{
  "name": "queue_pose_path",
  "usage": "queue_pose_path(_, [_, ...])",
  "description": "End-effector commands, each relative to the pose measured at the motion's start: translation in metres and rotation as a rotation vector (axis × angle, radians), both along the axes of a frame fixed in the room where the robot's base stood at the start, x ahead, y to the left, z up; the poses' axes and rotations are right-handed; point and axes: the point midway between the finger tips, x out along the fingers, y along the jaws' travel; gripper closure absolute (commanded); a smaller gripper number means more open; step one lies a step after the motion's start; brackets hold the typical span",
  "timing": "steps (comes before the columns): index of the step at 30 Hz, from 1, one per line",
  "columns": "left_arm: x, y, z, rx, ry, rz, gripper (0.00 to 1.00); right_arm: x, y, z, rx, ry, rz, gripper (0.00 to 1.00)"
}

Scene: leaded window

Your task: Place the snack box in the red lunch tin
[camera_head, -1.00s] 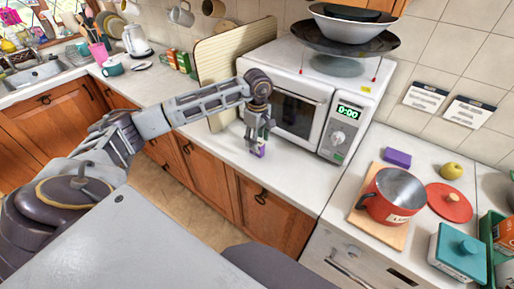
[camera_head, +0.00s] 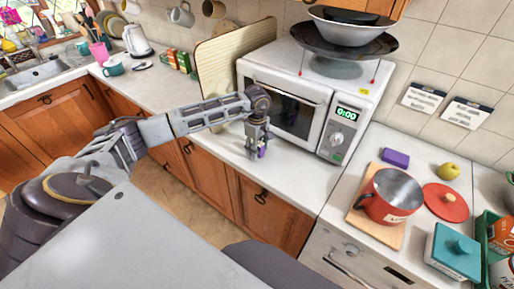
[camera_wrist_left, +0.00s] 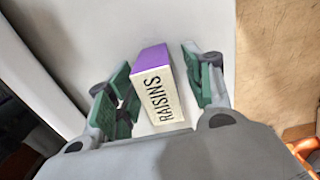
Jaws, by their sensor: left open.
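The snack box, a cream raisins box with a purple top (camera_wrist_left: 157,92), stands on the white counter in front of the microwave. Only a small purple bit of it (camera_head: 262,152) shows in the head view. My left gripper (camera_head: 257,152) is low over the counter around the box. In the left wrist view its green-padded fingers (camera_wrist_left: 160,88) are open, one on each side of the box, with a visible gap on the right. The red lunch tin (camera_head: 378,209), round and pot-like, stands open on a wooden board at the right. My right gripper is out of view.
A white microwave (camera_head: 311,142) stands behind my left gripper. Near the tin are a round red lid (camera_head: 447,203), a purple block (camera_head: 396,158), a yellow-green fruit (camera_head: 450,171) and a teal-lidded container (camera_head: 455,262). The counter between microwave and board is clear.

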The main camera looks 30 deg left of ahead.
Motion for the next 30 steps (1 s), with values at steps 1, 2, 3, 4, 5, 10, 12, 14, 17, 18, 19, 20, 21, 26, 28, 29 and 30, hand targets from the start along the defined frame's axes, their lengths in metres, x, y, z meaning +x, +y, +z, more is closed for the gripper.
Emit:
queue_pose_path(1, [0.0000, 0.0000, -0.0004, 0.000, 0.000, 0.000, 0.48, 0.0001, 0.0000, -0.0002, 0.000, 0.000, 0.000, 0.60])
queue_pose_path(2, [0.0000, 0.0000, -0.0004, 0.000, 0.000, 0.000, 0.48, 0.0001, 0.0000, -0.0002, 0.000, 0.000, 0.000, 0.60])
queue_pose_path(3, [-0.0001, 0.0000, -0.0004, 0.000, 0.000, 0.000, 0.48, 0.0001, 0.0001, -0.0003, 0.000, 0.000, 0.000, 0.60])
queue_pose_path(4, [-0.0001, 0.0000, -0.0004, 0.000, 0.000, 0.000, 0.48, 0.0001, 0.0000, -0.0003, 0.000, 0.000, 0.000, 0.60])
queue_pose_path(5, [-0.0001, 0.0000, -0.0004, 0.000, 0.000, 0.000, 0.48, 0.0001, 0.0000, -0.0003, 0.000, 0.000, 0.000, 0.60])
queue_pose_path(10, [-0.0002, 0.0000, -0.0002, 0.000, 0.001, 0.000, 0.48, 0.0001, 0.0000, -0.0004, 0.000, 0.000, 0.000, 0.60])
queue_pose_path(12, [-0.0002, 0.0000, -0.0002, 0.000, 0.001, 0.000, 0.51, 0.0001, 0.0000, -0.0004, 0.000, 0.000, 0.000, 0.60])
queue_pose_path(14, [-0.0002, 0.0000, -0.0001, 0.000, 0.000, 0.000, 0.58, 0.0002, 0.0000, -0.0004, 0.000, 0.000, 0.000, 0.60])
queue_pose_path(17, [-0.0002, 0.0000, -0.0001, 0.000, 0.001, 0.000, 0.71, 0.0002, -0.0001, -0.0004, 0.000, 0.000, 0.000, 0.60])
queue_pose_path(18, [-0.0002, 0.0001, -0.0001, 0.000, 0.001, 0.000, 0.77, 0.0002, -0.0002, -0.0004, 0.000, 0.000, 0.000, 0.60])
queue_pose_path(19, [-0.0002, 0.0001, 0.0000, 0.000, 0.000, 0.000, 0.80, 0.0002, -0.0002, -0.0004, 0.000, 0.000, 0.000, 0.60])
queue_pose_path(20, [-0.0002, 0.0001, 0.0000, 0.000, 0.000, 0.000, 0.84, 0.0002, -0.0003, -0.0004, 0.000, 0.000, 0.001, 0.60])
queue_pose_path(21, [-0.0002, 0.0001, 0.0000, 0.000, 0.001, 0.000, 0.89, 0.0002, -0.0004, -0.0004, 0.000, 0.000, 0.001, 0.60])
queue_pose_path(26, [-0.0002, 0.0001, 0.0001, 0.000, 0.000, 0.000, 0.99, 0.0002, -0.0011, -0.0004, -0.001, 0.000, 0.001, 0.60])
queue_pose_path(28, [-0.0002, 0.0001, 0.0001, 0.000, 0.000, 0.000, 0.99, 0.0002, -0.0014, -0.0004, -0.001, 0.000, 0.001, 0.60])
queue_pose_path(29, [-0.0001, 0.0001, 0.0002, 0.000, 0.000, 0.000, 0.99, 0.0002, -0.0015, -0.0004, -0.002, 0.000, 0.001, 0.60])
queue_pose_path(30, [-0.0001, 0.0001, 0.0005, 0.000, 0.000, 0.000, 0.99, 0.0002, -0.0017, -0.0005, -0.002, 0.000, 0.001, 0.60])
